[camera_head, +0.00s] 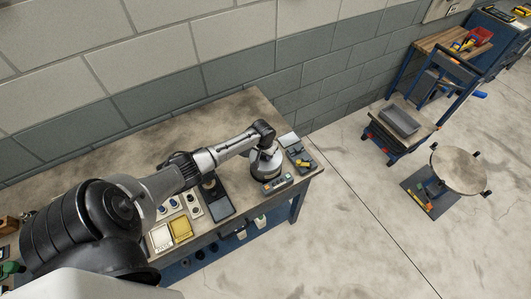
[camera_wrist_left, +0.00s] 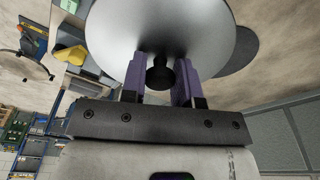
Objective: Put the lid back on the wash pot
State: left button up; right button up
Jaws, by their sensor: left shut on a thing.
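The lid (camera_wrist_left: 190,35) is a wide, shiny metal disc with a black knob (camera_wrist_left: 160,74) in the wrist view. My left gripper (camera_wrist_left: 158,82) has its purple fingers shut on the knob from both sides. In the head view the left gripper (camera_head: 264,149) points down at the right end of the bench, with the pale lid (camera_head: 265,162) under it. A dark round shape shows past the lid's edge in the wrist view; I cannot tell whether it is the wash pot or a shadow. The lid hides what is under it. My right gripper is in neither view.
The bench (camera_head: 245,105) has free room towards the wall. A grey-blue tray (camera_head: 300,157) and a small box (camera_head: 278,184) lie close to the lid. A dark tray (camera_head: 217,206) and yellow blocks (camera_head: 181,229) lie further left. A round table (camera_head: 459,169) stands on the floor.

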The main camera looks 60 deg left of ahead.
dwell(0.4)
pick_arm(q)
jog(key=o, duration=1.1)
jog(key=shift+c, duration=0.2)
jog(key=o, duration=0.5)
jog(key=shift+r, duration=0.15)
jog(key=shift+r+p, duration=0.8)
jog(key=shift+p, duration=0.25)
jog(key=shift+r+p, duration=1.1)
jog(key=shift+p, duration=0.1)
jog(key=shift+r+p, duration=1.5)
jog(key=shift+p, duration=0.15)
